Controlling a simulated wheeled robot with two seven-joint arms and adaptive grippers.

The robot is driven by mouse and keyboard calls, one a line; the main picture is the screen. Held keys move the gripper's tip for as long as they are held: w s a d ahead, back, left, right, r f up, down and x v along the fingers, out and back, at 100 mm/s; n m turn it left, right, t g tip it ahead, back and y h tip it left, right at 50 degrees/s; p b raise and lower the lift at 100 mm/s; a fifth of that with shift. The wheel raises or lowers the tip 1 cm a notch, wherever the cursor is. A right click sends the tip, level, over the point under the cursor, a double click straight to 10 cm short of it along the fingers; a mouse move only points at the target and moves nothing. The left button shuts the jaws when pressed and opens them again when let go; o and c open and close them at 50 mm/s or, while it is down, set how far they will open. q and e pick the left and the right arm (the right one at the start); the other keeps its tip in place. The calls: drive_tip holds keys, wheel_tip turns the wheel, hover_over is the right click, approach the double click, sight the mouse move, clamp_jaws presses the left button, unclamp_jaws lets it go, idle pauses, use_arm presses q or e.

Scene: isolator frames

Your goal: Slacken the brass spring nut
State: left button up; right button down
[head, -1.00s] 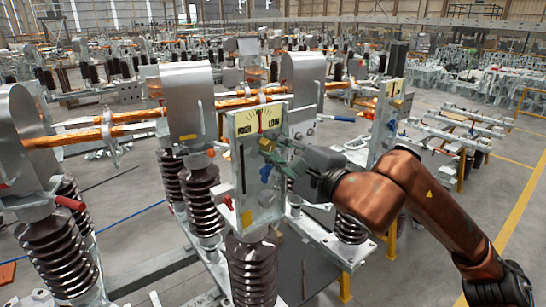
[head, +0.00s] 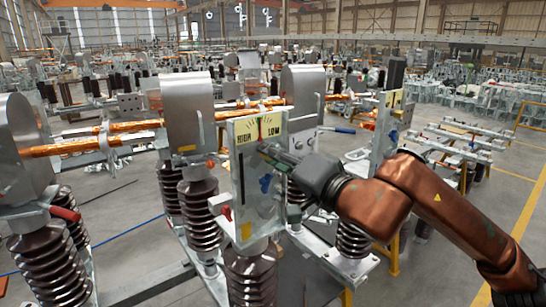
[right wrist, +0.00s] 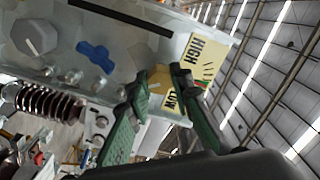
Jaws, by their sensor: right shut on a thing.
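The brass spring nut (right wrist: 157,84) shows as a yellow-gold block between my right gripper's fingertips in the right wrist view. My right gripper (right wrist: 160,82) has green fingers, one on each side of the nut, shut on it. In the head view my right gripper (head: 268,150) reaches in from the right to the upper front of a pale metal plate (head: 241,190). The nut is hidden there by the fingers. A yellow HIGH/LOW scale (head: 247,136) with a red mark sits at the plate's top, and also beside the fingers in the right wrist view (right wrist: 203,55). My left gripper is not in view.
A blue part (head: 265,184) sits on the plate below my fingers; it also shows in the right wrist view (right wrist: 95,55). A red-tipped lever (head: 226,212) sticks out at the plate's left. A brown ribbed insulator (head: 250,275) stands below. A similar plate (head: 386,125) stands to the right.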

drive_tip(key=n, duration=0.5)
drive_tip(key=shift+n+p, duration=0.3)
drive_tip(key=shift+p, duration=0.1)
drive_tip(key=shift+f, duration=0.1)
idle(0.3)
drive_tip(key=c, duration=1.7)
unclamp_jaws()
drive_tip(key=shift+d, duration=0.1)
drive_tip(key=v, duration=1.2)
